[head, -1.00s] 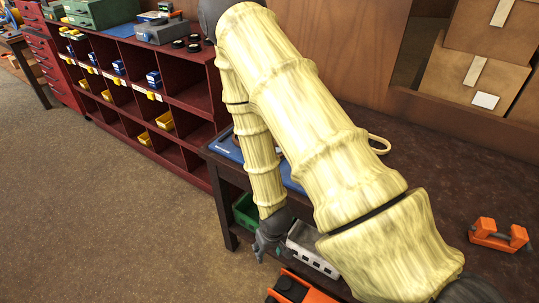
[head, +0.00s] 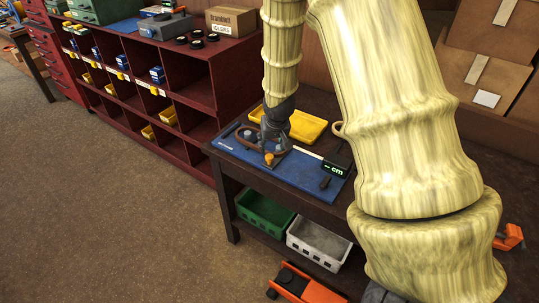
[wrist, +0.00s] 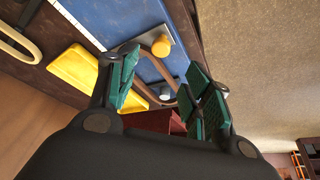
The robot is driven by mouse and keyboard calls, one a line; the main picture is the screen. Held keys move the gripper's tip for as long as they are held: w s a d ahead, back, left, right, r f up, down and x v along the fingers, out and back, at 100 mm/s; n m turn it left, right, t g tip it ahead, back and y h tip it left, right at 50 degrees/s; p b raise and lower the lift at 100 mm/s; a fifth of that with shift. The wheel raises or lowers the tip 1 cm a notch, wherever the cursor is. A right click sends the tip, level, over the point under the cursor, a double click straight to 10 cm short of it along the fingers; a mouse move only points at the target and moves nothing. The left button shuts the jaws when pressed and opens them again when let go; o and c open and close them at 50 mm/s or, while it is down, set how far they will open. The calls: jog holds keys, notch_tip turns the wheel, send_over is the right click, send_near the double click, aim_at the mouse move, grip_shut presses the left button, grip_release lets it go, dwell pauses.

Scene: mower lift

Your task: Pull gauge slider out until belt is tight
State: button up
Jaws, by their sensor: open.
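A blue mat (head: 305,171) lies on the workbench. A brown belt (head: 246,143) runs in a loop on its left part, partly hidden by my gripper. A brass-yellow knob (head: 269,158) stands on a grey plate, also seen in the wrist view (wrist: 161,46). A dark gauge box (head: 336,166) with a "-- cm" display sits on the mat's right part. Which part is its slider is unclear. My gripper (head: 271,145) is over the mat near the knob. In the wrist view its green-padded fingers (wrist: 165,70) are open and apart, with the knob beyond their tips.
A yellow tray (head: 308,126) lies behind the mat, close to my gripper. Below the bench are a green bin (head: 265,212), a pale bin (head: 318,240) and an orange object (head: 304,287). A red shelf unit (head: 190,80) stands at left. The floor at left is clear.

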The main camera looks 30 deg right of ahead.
aim_at(270, 157)
jog(key=shift+p+x, duration=1.5)
jog(key=shift+x, duration=3.65)
grip_shut()
jog(key=shift+s+a, duration=0.1)
